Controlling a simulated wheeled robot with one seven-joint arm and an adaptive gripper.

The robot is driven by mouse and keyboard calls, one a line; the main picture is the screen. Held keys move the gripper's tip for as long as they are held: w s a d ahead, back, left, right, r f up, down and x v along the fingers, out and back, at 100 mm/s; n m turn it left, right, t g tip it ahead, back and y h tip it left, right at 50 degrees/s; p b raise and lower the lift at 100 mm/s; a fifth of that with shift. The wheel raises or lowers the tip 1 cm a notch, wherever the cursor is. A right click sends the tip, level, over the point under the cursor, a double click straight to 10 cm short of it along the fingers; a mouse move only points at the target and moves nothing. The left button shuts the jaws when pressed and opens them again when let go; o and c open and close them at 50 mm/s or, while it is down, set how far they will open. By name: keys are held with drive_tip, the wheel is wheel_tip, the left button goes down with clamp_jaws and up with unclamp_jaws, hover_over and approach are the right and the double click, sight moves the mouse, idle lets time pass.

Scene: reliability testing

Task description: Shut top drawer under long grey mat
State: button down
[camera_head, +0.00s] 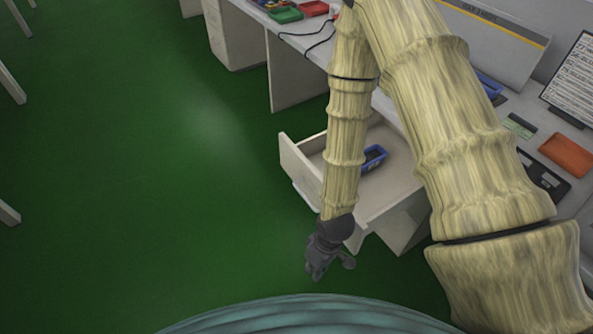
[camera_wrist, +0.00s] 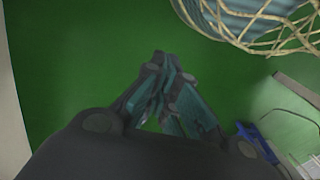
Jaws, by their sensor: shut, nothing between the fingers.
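An open white drawer (camera_head: 298,163) sticks out from the desk in the head view, with a blue bin (camera_head: 373,158) inside it. My forearm crosses in front of the drawer and hides part of it. My gripper (camera_head: 318,275) hangs beyond the drawer's near side, over the green floor, shut and empty. In the wrist view, the closed fingers (camera_wrist: 168,95) are seen against the floor, apart from any surface. A blue bin edge (camera_wrist: 258,140) and pale panels show at the lower right there. The long grey mat cannot be made out clearly.
The white desk (camera_head: 330,60) runs along the right side with green and red bins (camera_head: 286,14), cables, an orange box (camera_head: 567,155) and a printed board (camera_head: 574,80) on it. The green floor (camera_head: 150,180) left of the drawer is clear.

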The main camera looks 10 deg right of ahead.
drive_tip(key=w+a+r+n+t+h+b, duration=0.1)
drive_tip(key=w+a+r+n+h+b, duration=0.15)
drive_tip(key=w+r+n, duration=0.85)
drive_tip(key=w+a+r+n+t+h+b, duration=0.1)
drive_tip(key=w+a+r+n+h+b, duration=0.3)
drive_tip(key=w+r, duration=0.85)
drive_tip(key=shift+n+y, duration=0.5)
drive_tip(key=shift+y, duration=0.35)
drive_tip(key=d+f, duration=0.7)
drive_tip(key=shift+s+d+f+p, duration=0.1)
drive_tip(key=shift+s+f+p, duration=0.05)
drive_tip(key=shift+p, duration=0.2)
drive_tip(key=shift+d, duration=0.1)
